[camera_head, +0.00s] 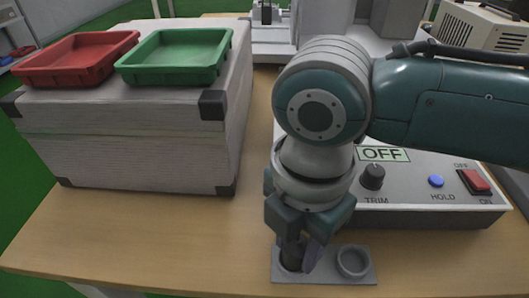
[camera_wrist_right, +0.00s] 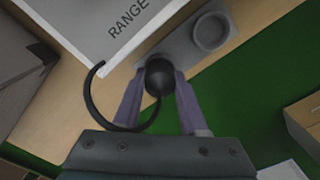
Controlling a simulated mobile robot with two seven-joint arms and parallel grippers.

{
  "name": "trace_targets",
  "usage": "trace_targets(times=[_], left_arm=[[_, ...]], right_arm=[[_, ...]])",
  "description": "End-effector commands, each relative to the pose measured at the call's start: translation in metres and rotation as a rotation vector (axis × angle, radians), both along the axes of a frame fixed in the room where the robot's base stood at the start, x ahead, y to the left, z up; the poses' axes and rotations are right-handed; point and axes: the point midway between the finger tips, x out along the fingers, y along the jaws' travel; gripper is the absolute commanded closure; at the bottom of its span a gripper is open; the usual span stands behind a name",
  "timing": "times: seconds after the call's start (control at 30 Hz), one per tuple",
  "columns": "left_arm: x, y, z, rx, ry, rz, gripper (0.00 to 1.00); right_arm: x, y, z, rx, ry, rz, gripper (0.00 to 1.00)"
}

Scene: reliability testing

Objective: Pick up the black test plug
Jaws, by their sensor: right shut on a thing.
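The black test plug (camera_wrist_right: 158,76) sits between the two fingers of my right gripper (camera_wrist_right: 159,90) in the right wrist view. In the head view the plug (camera_head: 291,256) shows dark beside the fingers of my right gripper (camera_head: 299,256), which points down. The gripper is shut on the plug. The plug is at the left place of a small grey holder (camera_head: 323,272); I cannot tell whether it is lifted from it. A black cable (camera_wrist_right: 97,104) loops from the plug's side. My left gripper is not in view.
The holder's right ring (camera_head: 353,261) is empty. Behind it stands a grey tester (camera_head: 405,190) with an OFF display, a TRIM knob, a blue HOLD button and a red switch. At left, a grey case (camera_head: 130,135) carries a red tray (camera_head: 75,62) and a green tray (camera_head: 175,58).

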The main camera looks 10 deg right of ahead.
Motion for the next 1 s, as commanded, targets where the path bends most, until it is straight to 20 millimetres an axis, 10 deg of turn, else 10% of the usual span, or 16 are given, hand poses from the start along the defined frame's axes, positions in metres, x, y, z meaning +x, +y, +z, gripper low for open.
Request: trace_targets(times=[0.63,1.0], left_arm=[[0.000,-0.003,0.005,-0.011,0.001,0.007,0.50],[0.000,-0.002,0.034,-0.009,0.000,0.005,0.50]], right_arm=[[0.001,0.000,0.013,0.002,-0.001,0.000,1.00],[0.002,0.000,0.105,0.003,-0.007,0.001,1.00]])
